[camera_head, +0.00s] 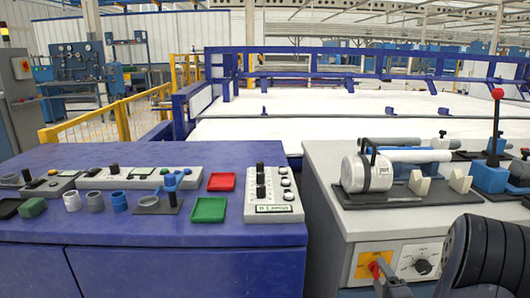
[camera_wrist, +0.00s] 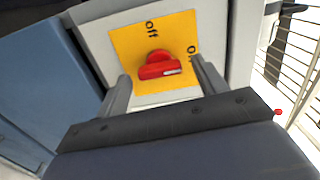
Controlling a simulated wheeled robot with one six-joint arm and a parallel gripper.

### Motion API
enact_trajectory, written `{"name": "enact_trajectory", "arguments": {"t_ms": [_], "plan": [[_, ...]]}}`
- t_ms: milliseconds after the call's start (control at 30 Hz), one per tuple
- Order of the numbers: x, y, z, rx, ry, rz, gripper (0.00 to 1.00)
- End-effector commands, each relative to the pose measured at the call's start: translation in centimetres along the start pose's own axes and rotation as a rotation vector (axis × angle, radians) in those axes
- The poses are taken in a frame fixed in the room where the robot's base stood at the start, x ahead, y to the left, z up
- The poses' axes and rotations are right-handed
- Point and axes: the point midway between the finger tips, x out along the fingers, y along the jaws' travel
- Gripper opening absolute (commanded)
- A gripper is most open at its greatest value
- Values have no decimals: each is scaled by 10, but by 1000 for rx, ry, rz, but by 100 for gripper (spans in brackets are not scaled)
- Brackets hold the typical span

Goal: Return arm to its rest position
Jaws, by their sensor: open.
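My gripper (camera_wrist: 160,70) is open and empty in the wrist view, with one grey finger on each side of a red rotary switch (camera_wrist: 158,66). Gaps show between the switch and both fingers. The switch sits on a yellow plate (camera_wrist: 126,46) with "Off" printed above it and "On" to its right. A white mark shows on the right part of its handle. In the head view the red switch (camera_head: 376,268) is on the front of the right cabinet, partly hidden by my gripper (camera_head: 385,276). My dark arm fills the lower right corner.
A blue table (camera_head: 130,240) with cups, trays and a button panel (camera_head: 273,194) stands left. The grey cabinet (camera_head: 340,225) carries a pipe fixture (camera_head: 368,172) and a red-topped lever (camera_head: 497,94). A gap separates table and cabinet. A dial (camera_head: 420,262) is beside the switch.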

Motion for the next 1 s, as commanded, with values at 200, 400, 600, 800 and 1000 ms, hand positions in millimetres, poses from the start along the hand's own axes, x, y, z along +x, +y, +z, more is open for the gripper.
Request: {"name": "enact_trajectory", "arguments": {"t_ms": [200, 400, 600, 800, 1000], "plan": [[-1, 1, 0, -192, 1, 0, 67], [-1, 0, 0, -370, 1, 0, 67], [-1, 0, 0, -546, 1, -1, 67], [-1, -1, 0, -721, 1, 0, 67], [-1, -1, 1, -894, 1, 0, 67]]}}
